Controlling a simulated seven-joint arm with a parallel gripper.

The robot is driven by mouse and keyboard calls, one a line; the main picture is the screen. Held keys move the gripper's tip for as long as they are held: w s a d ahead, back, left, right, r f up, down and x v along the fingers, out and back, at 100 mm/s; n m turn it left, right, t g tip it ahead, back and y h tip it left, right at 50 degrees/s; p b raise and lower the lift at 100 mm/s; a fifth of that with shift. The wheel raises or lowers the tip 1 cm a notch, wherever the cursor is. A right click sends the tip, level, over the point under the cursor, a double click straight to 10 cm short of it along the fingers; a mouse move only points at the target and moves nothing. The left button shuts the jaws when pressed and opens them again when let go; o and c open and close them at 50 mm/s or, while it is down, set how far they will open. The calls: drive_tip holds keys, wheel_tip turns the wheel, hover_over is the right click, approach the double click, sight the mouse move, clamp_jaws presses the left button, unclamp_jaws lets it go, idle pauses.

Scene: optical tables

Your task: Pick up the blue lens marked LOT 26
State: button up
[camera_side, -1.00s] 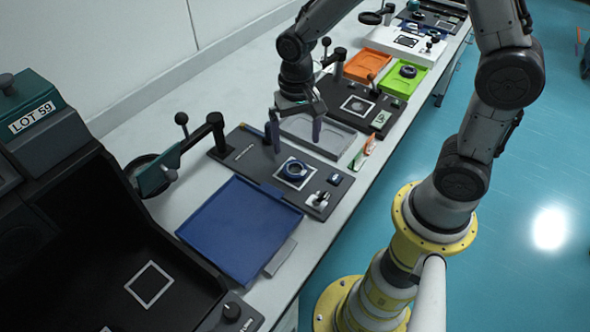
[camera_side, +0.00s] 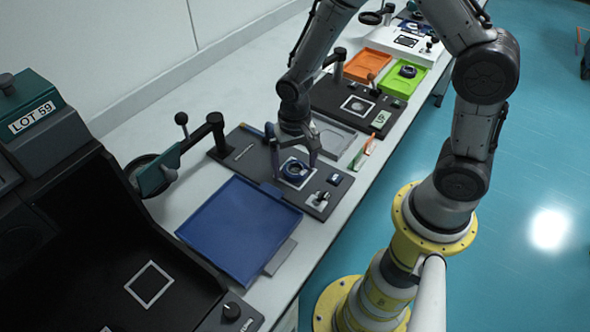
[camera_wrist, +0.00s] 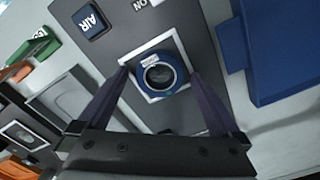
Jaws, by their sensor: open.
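A blue lens ring (camera_side: 296,170) lies inside a white square outline on a dark station board (camera_side: 241,158). In the wrist view the blue lens (camera_wrist: 160,73) sits between and just beyond my fingertips, with a small white label on its rim too blurred to read. My gripper (camera_side: 294,167) is above the lens in the side view. In the wrist view my gripper (camera_wrist: 158,72) is open, with one finger on each side of the lens. I cannot tell whether the fingers touch it.
A blue tray (camera_side: 240,226) lies in front of the board. A grey tray (camera_side: 332,136), an orange tray (camera_side: 370,66) and a green tray (camera_side: 403,82) lie farther back. A magnifier arm (camera_side: 190,150) stands left of the board. A dark LOT 59 instrument (camera_side: 60,180) fills the left.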

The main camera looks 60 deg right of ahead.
drive_tip(key=c, duration=1.5)
drive_tip(key=shift+r, duration=0.15)
